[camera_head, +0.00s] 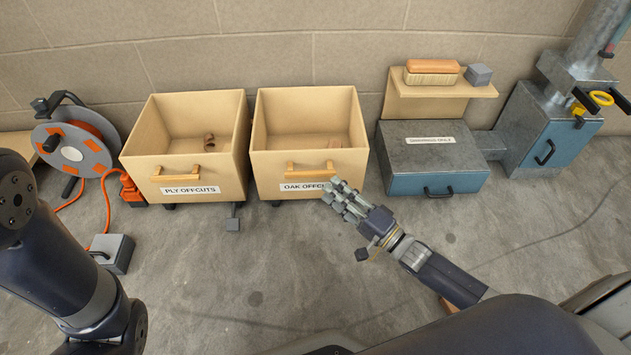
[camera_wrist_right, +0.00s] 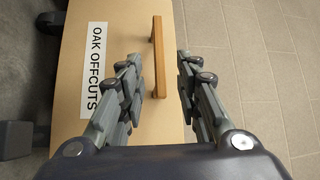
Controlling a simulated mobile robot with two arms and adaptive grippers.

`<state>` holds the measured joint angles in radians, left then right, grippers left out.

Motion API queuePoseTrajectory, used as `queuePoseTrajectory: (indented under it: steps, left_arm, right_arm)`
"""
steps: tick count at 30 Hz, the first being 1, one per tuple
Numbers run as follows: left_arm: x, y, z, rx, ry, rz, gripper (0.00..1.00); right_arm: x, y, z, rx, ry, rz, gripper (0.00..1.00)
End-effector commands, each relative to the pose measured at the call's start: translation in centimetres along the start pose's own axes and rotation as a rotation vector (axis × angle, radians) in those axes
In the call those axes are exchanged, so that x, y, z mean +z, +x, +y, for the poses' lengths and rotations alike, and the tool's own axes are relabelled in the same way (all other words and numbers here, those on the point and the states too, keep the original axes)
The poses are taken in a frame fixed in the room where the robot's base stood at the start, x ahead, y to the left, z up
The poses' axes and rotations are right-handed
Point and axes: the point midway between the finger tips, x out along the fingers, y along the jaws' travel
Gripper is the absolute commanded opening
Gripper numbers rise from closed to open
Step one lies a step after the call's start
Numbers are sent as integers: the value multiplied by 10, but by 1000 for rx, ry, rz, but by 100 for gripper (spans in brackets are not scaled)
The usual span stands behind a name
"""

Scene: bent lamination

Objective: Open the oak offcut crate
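The oak offcut crate (camera_head: 262,164) is a tan, open-topped box against the wall, with a white label reading OAK OFFCUTS and a wooden bar handle (camera_head: 308,170) on its front. My right gripper (camera_head: 338,194) is in front of the crate's right half and covers the end of the label. In the right wrist view, its fingers are spread and empty, with the handle (camera_wrist_right: 158,58) ahead, between the two finger lines; I see no contact. The label (camera_wrist_right: 95,75) lies left of the handle. My left arm shows at the left edge; its gripper is out of frame.
The ply offcuts crate (camera_head: 140,170) stands close on the left. A cable reel (camera_head: 82,145) and grey block (camera_head: 112,254) are farther left. A blue-grey metal box (camera_head: 405,184) stands right of the oak crate. The floor in front is mostly clear.

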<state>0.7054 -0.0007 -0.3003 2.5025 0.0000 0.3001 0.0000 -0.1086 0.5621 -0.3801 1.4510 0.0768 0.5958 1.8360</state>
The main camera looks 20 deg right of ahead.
Motion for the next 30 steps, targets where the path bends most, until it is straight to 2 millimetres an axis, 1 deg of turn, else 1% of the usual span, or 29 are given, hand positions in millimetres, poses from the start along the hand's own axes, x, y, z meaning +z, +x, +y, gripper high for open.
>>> queuePoseTrajectory:
  steps: [1, 6, 10, 15, 23, 26, 27, 28, 30]
  left_arm:
    - [-2, -12, 2, -1, 0, -5, 40]
    - [-7, -26, 5, -1, 0, -6, 40]
    - [-10, -34, 7, -1, 0, -7, 40]
    - [-11, -37, 7, 0, 0, -6, 40]
    - [-11, -36, 7, 0, 0, -6, 40]
    - [-11, -36, 7, 0, 0, -6, 40]
    - [-11, -36, 7, 0, 0, -6, 40]
    - [-11, -36, 7, 0, 0, -6, 40]
    - [-11, -36, 7, 0, 0, -6, 40]
  right_arm:
    - [1, 11, 4, -6, -2, 0, 31]
    - [1, 42, 4, -4, -3, 0, 31]
    - [1, 59, 4, -2, -1, 0, 31]
    - [1, 69, 2, 0, -1, 0, 31]
    - [0, 70, 1, 2, -1, 0, 31]
    - [0, 70, 1, 2, -1, 0, 11]
    - [0, 70, 1, 2, -1, 0, 2]
    - [0, 70, 1, 2, -1, 0, 0]
    - [0, 70, 1, 2, -1, 0, 0]
